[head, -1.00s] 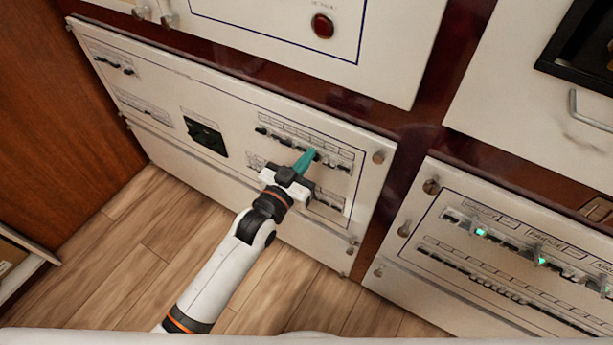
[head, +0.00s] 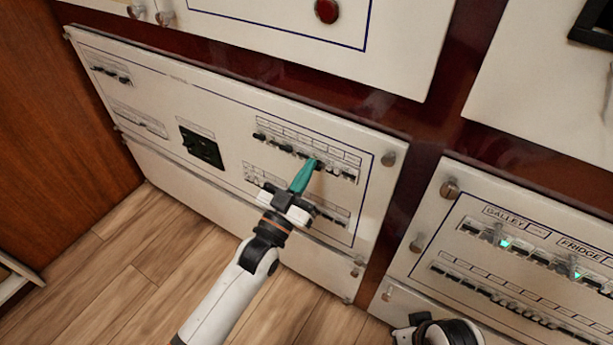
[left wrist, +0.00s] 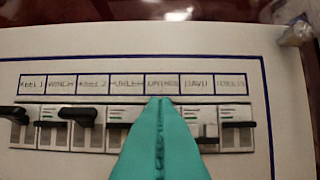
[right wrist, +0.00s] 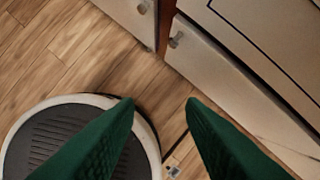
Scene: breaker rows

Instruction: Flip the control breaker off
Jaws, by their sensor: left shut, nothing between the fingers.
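The upper breaker row (head: 275,143) is on the white panel in the head view. In the left wrist view its labels are blurred; the fifth label (left wrist: 162,84) appears to be the control one. My left gripper (head: 311,164), with teal fingers, is shut and empty, its tips at this row. In the left wrist view the fingers (left wrist: 160,100) cover the breaker below that label, so its lever is hidden and I cannot tell its position or whether they touch. Black levers of KEEL 1 (left wrist: 15,113) and KEEL 2 (left wrist: 78,115) stick out. My right gripper (right wrist: 162,100) is open and empty.
A lower breaker row (head: 335,213) lies under the upper one. A black socket (head: 202,147) is to the left. Another panel (head: 540,265) with green lights stands at right. The wooden floor (head: 150,250) in front is clear at left.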

